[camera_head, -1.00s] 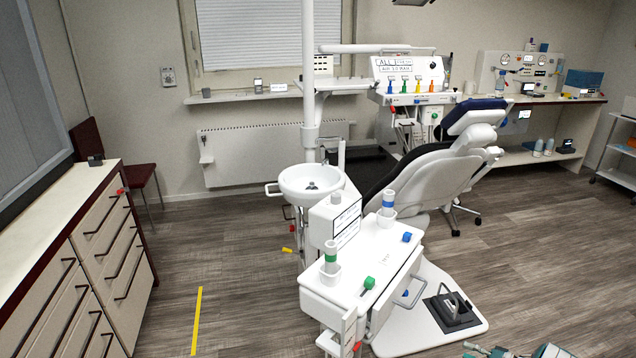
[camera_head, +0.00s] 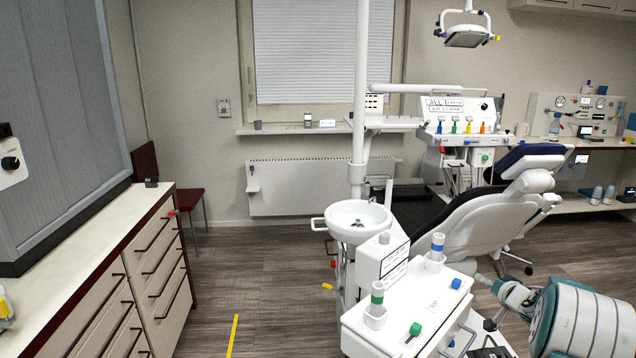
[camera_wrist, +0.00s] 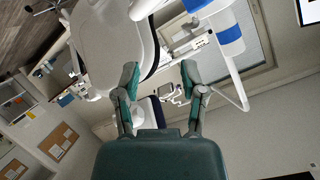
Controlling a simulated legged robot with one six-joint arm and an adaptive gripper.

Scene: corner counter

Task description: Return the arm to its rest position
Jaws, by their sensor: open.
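My arm (camera_head: 580,315), teal and white, is at the lower right in the head view, beside the white tray unit (camera_head: 412,305). In the wrist view my gripper (camera_wrist: 158,85) has its two green-padded fingers spread apart with nothing between them. Beyond the fingers, the wrist view shows a large white curved part of the dental chair (camera_wrist: 112,45). A white tube with blue bands (camera_wrist: 228,38) is close to the right finger, apparently without touching it. The picture there is strongly tilted.
The tray unit carries a green-banded holder (camera_head: 376,302), a blue-banded holder (camera_head: 436,250) and small coloured blocks. The white basin (camera_head: 357,220) and dental chair (camera_head: 470,228) stand behind. A drawer counter (camera_head: 100,262) lines the left.

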